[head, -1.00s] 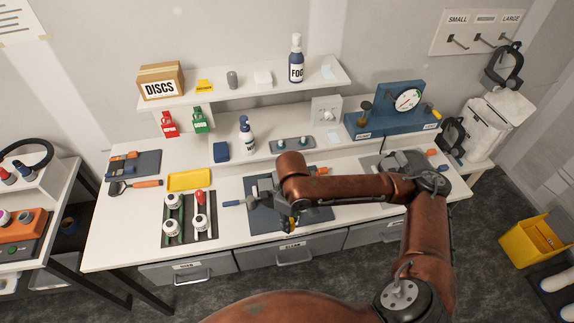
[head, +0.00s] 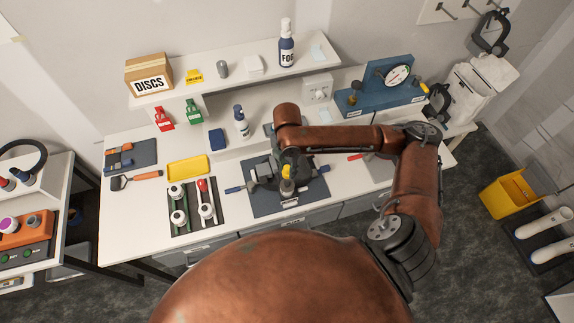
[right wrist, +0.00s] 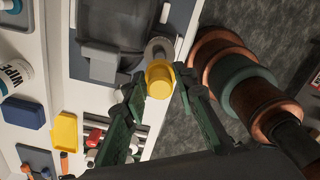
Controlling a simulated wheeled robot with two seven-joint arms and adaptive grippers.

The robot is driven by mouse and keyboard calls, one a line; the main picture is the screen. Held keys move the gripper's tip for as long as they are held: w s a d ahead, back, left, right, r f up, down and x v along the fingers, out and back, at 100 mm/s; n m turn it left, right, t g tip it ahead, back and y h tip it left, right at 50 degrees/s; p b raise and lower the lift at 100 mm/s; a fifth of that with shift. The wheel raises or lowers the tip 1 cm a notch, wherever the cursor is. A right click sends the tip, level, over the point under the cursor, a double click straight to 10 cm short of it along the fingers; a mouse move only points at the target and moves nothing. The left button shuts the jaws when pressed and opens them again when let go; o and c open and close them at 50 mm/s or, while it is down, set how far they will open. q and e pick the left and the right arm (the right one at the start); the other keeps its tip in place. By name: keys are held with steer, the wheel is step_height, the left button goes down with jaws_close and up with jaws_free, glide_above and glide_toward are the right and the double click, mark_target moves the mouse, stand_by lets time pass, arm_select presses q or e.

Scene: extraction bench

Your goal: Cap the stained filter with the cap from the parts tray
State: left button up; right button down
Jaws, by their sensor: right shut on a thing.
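My right gripper (head: 288,163) is over the dark blue mat (head: 302,203), pointing down beside a grey clamp fixture (head: 264,172). In the right wrist view its green fingers (right wrist: 161,88) are shut on a yellow cap-like piece (right wrist: 159,73), which also shows in the head view (head: 287,171). A greyish-brown cylinder (head: 287,187), perhaps the stained filter, is just below the yellow piece. It also shows in the right wrist view (right wrist: 160,48). I cannot tell whether the two touch. The yellow tray (head: 187,168) at the left looks empty. My left gripper is not in view.
A dark rack (head: 194,222) with several white-topped pieces stands left of the mat. A blue gauge stand (head: 385,88) is at the back right.

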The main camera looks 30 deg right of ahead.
steer(key=shift+r+p, duration=0.1)
steer(key=shift+p, duration=0.55)
steer(key=shift+f+b, duration=0.45)
steer(key=shift+f, duration=0.4)
steer(key=shift+f+b, duration=0.75)
steer(key=shift+f, duration=1.4)
steer(key=shift+p, duration=0.3)
steer(key=shift+p, duration=0.5)
steer(key=shift+p, duration=0.35)
